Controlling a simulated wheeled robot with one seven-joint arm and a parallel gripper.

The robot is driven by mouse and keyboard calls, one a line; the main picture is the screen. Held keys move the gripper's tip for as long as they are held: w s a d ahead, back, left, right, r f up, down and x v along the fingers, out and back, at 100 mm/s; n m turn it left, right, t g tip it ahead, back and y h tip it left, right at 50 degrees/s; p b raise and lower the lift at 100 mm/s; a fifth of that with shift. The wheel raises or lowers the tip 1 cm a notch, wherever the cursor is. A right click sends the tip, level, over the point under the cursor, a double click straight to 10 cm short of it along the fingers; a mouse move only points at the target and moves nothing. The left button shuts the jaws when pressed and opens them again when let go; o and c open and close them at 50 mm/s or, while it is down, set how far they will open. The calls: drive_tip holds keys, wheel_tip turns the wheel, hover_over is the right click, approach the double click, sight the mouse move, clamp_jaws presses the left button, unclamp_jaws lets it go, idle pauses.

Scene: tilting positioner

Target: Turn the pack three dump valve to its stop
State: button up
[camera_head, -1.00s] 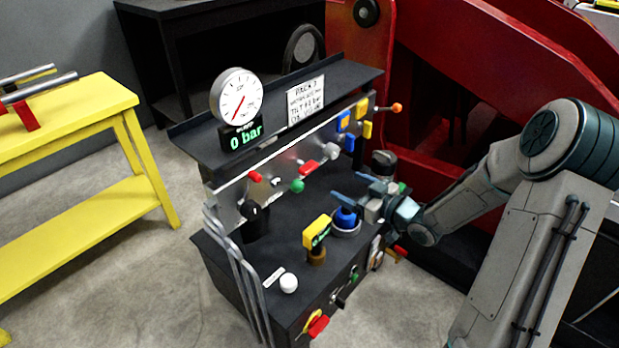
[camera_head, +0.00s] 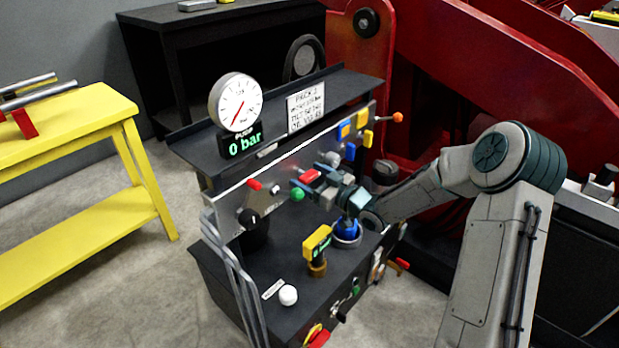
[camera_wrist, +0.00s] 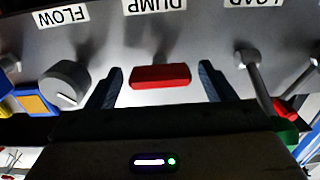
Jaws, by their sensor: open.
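The dump valve's red handle (camera_head: 311,176) is on the sloped silver panel, partly covered by my gripper in the head view. In the wrist view, the red handle (camera_wrist: 160,76) lies crosswise by the upside-down DUMP label (camera_wrist: 155,5). My gripper (camera_wrist: 158,84) is open, with one dark finger off each end of the handle and a gap at both sides. In the head view my gripper (camera_head: 318,187) is at the panel's middle. Whether the fingers reach down beside the handle is hard to tell.
A grey FLOW knob (camera_wrist: 65,83) and a LOAD lever (camera_wrist: 254,75) flank the handle. A green knob (camera_head: 297,194) is close to the fingers. A blue knob (camera_head: 347,228) and a yellow-topped meter (camera_head: 317,243) stand below the arm. The gauge display (camera_head: 242,143) reads 0 bar.

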drive_tip(key=shift+w+a, duration=0.2)
drive_tip(key=shift+a, duration=0.1)
drive_tip(key=c, duration=1)
